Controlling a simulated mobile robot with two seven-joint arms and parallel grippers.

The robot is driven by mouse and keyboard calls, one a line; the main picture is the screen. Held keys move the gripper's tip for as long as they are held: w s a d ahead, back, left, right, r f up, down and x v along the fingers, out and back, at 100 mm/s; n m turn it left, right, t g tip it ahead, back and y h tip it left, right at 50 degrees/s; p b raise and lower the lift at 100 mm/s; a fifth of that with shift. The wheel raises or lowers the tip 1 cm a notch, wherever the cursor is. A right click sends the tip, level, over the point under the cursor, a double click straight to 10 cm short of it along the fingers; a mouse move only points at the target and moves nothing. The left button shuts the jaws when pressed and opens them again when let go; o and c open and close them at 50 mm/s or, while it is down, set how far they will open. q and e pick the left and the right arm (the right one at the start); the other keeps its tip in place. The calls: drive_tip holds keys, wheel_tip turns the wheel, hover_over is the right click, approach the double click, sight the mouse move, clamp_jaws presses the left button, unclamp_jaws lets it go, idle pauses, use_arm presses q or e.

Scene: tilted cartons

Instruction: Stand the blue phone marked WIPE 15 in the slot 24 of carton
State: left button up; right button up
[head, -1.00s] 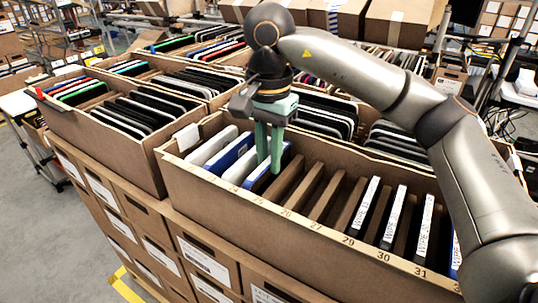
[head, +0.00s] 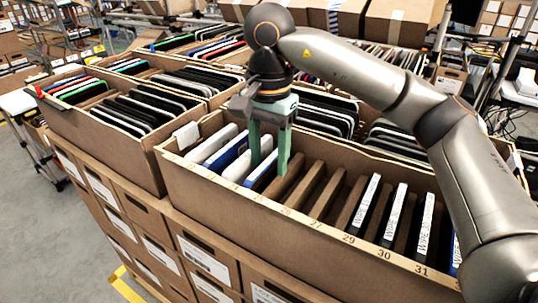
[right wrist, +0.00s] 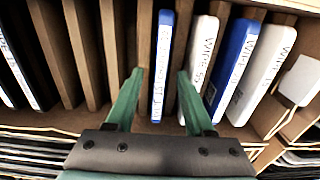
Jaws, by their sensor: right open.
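The blue phone (head: 262,173) stands in the long front carton (head: 330,247), at the right end of a group of white and blue phones. In the right wrist view, the blue phone (right wrist: 161,65) carries a white label strip whose text I cannot read fully. My right gripper (head: 269,171) is over it from above, open, with one finger on each side of the phone. In the right wrist view its fingers (right wrist: 160,76) show gaps to the phone. Slot numbers run along the carton's front edge; I cannot read clearly which one is at this phone. My left gripper is not in view.
A white phone (right wrist: 201,60) stands close beside the blue one, near one finger. Empty slots between brown dividers (head: 325,190) lie on the other side. Several labelled phones (head: 394,215) stand farther right. Other cartons with dark devices (head: 150,112) stand behind and left.

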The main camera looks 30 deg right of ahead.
drive_tip(key=shift+r, duration=0.1)
wheel_tip(320, 180, up, 21)
drive_tip(key=p, duration=0.8)
drive_tip(key=shift+r+p, duration=0.15)
drive_tip(key=shift+p, duration=0.15)
